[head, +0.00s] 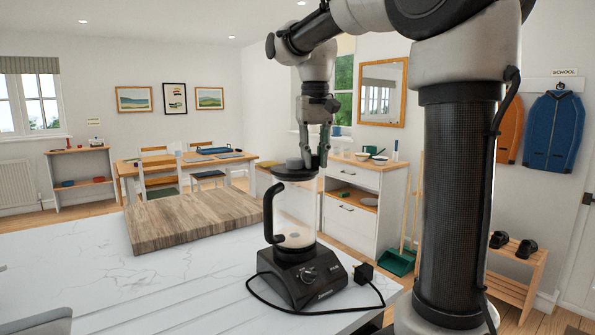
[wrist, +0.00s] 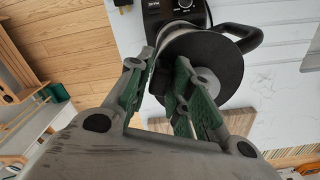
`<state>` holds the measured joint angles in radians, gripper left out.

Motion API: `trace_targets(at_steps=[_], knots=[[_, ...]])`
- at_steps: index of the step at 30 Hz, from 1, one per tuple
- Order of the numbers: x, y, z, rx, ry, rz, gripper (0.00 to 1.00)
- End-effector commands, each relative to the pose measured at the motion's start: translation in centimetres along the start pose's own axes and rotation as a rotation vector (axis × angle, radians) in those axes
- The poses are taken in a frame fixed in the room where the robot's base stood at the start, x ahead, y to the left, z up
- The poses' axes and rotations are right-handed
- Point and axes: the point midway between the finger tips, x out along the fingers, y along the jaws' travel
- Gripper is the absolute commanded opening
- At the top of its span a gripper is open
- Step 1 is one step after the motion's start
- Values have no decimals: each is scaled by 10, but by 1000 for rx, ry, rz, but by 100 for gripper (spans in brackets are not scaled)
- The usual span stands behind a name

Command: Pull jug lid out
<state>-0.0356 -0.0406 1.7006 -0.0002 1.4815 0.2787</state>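The blender jug (head: 293,215) is clear, with a black handle on its left, and stands upright on a black base (head: 302,278). The dark round lid (head: 291,174) sits on top, with a small grey knob (head: 294,163) in its middle. My gripper (head: 315,164) points down at the lid's right edge, beside the knob. In the wrist view, the lid (wrist: 221,57) partly shows behind the fingers of my gripper (wrist: 165,70), which are apart with a gap between them. Whether a finger touches the lid or knob I cannot tell.
A wooden board (head: 190,218) lies on the white marble worktop (head: 60,265), left of the blender. A black cable and plug (head: 363,272) lie around the base, near the worktop's right edge. A white cabinet with bowls (head: 352,208) stands behind.

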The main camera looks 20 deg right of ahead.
Motion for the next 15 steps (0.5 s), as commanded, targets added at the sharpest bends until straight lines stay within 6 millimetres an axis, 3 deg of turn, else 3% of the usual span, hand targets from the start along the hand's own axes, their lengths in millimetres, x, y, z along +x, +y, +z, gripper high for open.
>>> trace_targets(at_steps=[1, 5, 15], knots=[[0, 0, 0, 0, 0, 0, 21], [0, 0, 0, 0, 0, 0, 0], [-9, 0, 0, 0, 1, 0, 0]])
